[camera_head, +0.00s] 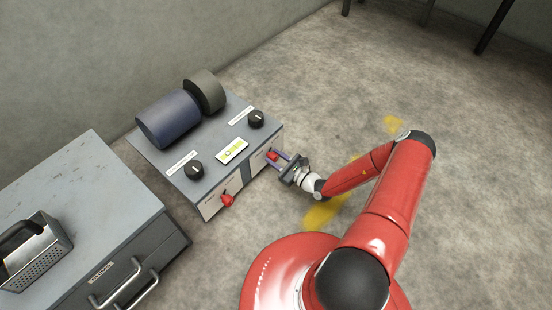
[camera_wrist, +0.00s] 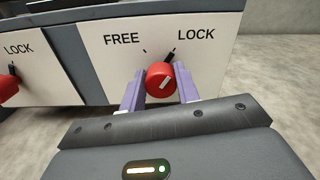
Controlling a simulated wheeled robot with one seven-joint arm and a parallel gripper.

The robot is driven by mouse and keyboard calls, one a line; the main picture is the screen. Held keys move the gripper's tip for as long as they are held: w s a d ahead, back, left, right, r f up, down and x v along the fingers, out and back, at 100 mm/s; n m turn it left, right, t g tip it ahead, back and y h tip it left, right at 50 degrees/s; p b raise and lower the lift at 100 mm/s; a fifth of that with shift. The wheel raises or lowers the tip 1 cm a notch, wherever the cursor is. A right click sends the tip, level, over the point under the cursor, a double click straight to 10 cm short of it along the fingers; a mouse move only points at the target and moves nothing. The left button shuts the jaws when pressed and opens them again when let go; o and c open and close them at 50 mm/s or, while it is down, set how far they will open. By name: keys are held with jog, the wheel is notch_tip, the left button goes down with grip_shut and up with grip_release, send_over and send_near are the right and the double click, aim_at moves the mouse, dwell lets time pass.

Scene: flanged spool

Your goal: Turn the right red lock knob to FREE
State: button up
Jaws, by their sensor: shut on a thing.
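The right red lock knob (camera_wrist: 160,80) sits on the white front panel (camera_wrist: 213,65) under the words FREE and LOCK. In the head view this knob (camera_head: 272,155) is partly covered by my gripper (camera_head: 278,161). The purple fingers of my gripper (camera_wrist: 160,90) are shut on the knob, one on each side. The left red knob (camera_wrist: 8,87) is cut off at the wrist view's left edge and shows whole in the head view (camera_head: 227,199).
A grey drawer cabinet (camera_head: 90,190) with a grater (camera_head: 38,250) stands at left. The floor at right is open.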

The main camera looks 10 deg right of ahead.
jog(key=shift+r+n+p, duration=0.1)
jog(key=shift+n+p, duration=0.2)
jog(key=n+p, duration=0.2)
jog(key=shift+n, duration=0.3)
jog(key=n+p, duration=0.2)
jog(key=n, duration=0.1)
jog(key=shift+s+n, duration=0.1)
jog(key=shift+n, duration=0.2)
jog(key=n+p, duration=0.1)
jog(key=n, duration=0.2)
jog(key=shift+a+n+p, duration=0.1)
jog(key=shift+n+p, duration=0.2)
jog(key=shift+p, duration=0.1)
jog(key=shift+f+n+p, duration=0.25)
jog(key=shift+n+p, duration=0.55)
jog(key=shift+n, duration=0.9)
jog(key=o, duration=1)
jog(key=shift+c, duration=0.2)
